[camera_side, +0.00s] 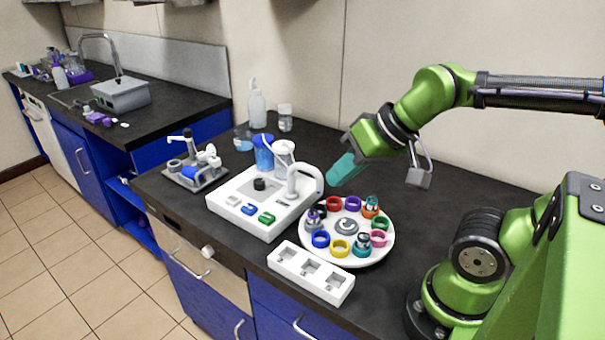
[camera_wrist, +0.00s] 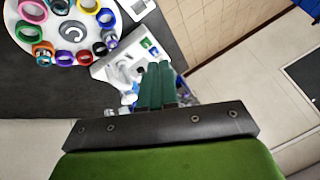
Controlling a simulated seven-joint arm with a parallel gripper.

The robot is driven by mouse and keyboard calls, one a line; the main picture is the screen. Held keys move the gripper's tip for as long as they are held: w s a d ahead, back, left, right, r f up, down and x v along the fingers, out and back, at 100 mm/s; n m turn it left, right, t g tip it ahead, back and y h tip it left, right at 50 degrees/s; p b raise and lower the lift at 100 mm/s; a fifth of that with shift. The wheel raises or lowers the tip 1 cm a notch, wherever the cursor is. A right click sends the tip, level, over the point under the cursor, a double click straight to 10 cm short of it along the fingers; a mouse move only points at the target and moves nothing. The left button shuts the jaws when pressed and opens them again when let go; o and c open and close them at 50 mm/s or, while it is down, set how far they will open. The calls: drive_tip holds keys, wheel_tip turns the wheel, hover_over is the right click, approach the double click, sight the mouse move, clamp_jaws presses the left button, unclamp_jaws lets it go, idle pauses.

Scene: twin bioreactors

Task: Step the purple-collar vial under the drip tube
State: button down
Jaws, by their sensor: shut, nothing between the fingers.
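A white round carousel (camera_side: 387,249) carries a ring of coloured collars. A purple collar (camera_side: 353,203) at its back looks empty; it also shows in the wrist view (camera_wrist: 64,58). A small vial with a dark, purplish band (camera_side: 316,213) stands at the carousel's left edge, close to the white unit. Other vials stand at the orange collar (camera_side: 371,205) and teal collar (camera_side: 362,242). The white curved drip tube (camera_side: 300,173) arches over the unit's right end. My gripper (camera_side: 335,180) is shut and empty, above and behind the carousel, touching nothing; its fingers also show in the wrist view (camera_wrist: 156,70).
The white unit (camera_side: 222,203) has blue and green buttons (camera_side: 258,213) in front. A white three-socket block (camera_side: 310,272) lies before the carousel. Bottles (camera_side: 257,105) and a small device (camera_side: 195,168) stand behind and left.

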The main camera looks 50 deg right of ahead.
drive_tip(key=shift+f, duration=0.1)
drive_tip(key=m+y, duration=0.4)
drive_tip(key=m, duration=1.1)
hover_over(271, 217)
wheel_tip(271, 217, down, 8)
drive_tip(key=shift+w+f, duration=0.1)
drive_tip(key=shift+f, duration=4.45)
